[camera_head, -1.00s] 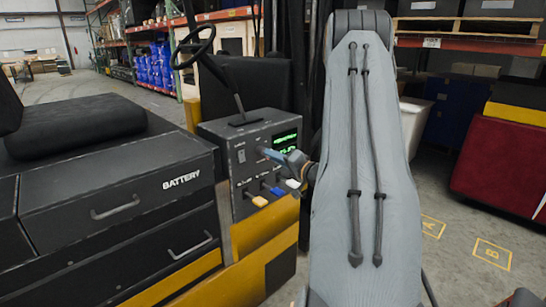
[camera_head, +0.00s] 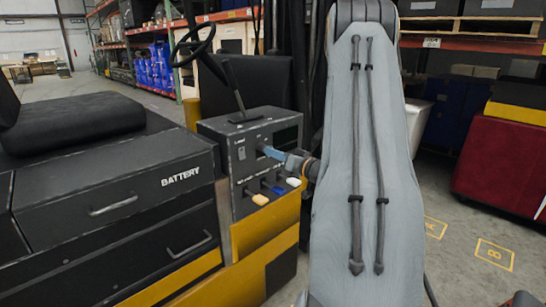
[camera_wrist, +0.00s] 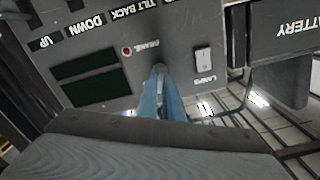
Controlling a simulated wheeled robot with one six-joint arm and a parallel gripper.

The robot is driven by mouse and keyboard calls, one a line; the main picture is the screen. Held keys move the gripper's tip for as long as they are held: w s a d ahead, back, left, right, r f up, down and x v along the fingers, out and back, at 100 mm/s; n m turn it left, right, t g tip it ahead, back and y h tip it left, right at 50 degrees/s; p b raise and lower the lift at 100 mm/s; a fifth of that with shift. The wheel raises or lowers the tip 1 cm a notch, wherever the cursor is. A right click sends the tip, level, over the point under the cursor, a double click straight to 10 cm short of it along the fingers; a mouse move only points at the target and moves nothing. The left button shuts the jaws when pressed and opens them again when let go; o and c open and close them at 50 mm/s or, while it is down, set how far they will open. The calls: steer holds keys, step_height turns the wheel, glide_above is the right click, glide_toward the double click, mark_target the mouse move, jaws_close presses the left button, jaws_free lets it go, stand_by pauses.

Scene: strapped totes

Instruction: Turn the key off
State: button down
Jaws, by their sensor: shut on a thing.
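The control panel (camera_head: 226,140) of the forklift stands left of my arm. My gripper (camera_head: 266,151) reaches its face with blue fingers. In the wrist view my gripper (camera_wrist: 161,75) is shut on the key (camera_wrist: 160,67), a small grey piece at the panel, mostly hidden between the fingertips. The display (camera_head: 286,137) is dark; in the wrist view the display windows (camera_wrist: 90,65) are dark green and blank. A small round red indicator (camera_wrist: 127,51) sits beside the key.
A lamps rocker switch (camera_wrist: 203,60) is near the fingers. A steering wheel (camera_head: 193,46) and a black battery drawer (camera_head: 120,190) are to the left. A red box (camera_head: 497,165) stands at right.

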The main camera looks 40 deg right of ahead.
steer(key=n+b, duration=0.2)
steer(key=n, duration=0.2)
steer(key=shift+r+n, duration=0.1)
steer(key=shift+n, duration=0.2)
stand_by(0.3)
steer(key=c, duration=1.9)
jaws_free()
steer(key=shift+s, duration=0.1)
steer(key=s, duration=0.2)
steer(key=s+b, duration=0.1)
steer(key=s, duration=0.2)
steer(key=s+b, duration=0.1)
steer(key=s, duration=0.1)
steer(key=shift+s+d, duration=0.3)
steer(key=shift+d, duration=0.05)
